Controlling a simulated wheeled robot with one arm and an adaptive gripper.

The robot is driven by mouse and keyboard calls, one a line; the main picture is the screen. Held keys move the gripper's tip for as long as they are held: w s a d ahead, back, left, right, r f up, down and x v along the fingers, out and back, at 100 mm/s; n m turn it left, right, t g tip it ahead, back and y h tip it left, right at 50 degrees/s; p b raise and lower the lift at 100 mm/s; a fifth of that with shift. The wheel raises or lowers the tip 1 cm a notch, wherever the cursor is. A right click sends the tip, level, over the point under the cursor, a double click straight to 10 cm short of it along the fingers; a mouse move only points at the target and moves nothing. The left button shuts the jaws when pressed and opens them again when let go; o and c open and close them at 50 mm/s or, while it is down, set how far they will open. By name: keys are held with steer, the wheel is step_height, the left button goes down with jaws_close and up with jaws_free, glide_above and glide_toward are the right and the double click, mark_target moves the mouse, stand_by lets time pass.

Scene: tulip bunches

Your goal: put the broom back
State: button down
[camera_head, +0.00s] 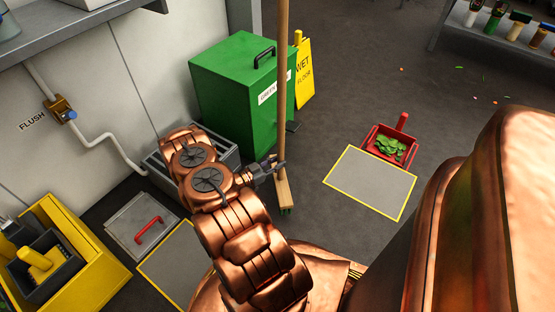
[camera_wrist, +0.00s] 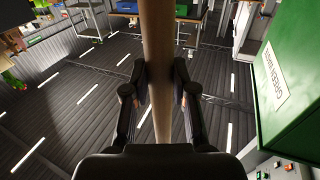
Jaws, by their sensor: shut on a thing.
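The broom stands nearly upright in the head view, its long wooden handle (camera_head: 282,80) rising past the top edge and its block head (camera_head: 283,192) with green bristles low down. My gripper (camera_head: 277,165) is shut on the handle just above the head. In the wrist view the handle (camera_wrist: 157,70) runs between the two dark fingers of my gripper (camera_wrist: 157,98). I cannot tell whether the bristles touch the floor. No broom holder can be made out for certain.
A green bin (camera_head: 235,90) stands behind the broom, with a yellow wet-floor sign (camera_head: 305,75) beside it. A red dustpan (camera_head: 375,147) with green leaves lies by a yellow-edged grey mat (camera_head: 370,185). A grey crate (camera_head: 160,170) and a yellow bucket (camera_head: 95,270) stand left.

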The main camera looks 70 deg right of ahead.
steer(key=d, duration=0.2)
steer(key=w+d+f+b, duration=0.1)
steer(key=d, duration=0.1)
steer(key=w+d+b, duration=0.1)
steer(key=d, duration=0.1)
steer(key=shift+w+d+f, duration=0.2)
steer(key=shift+w+d, duration=0.05)
steer(key=shift+d, duration=0.1)
step_height(320, 180, down, 3)
steer(key=shift+a+r+b, duration=0.1)
steer(key=shift+b, duration=0.95)
steer(key=c, duration=0.9)
jaws_free()
steer(key=shift+c, duration=0.2)
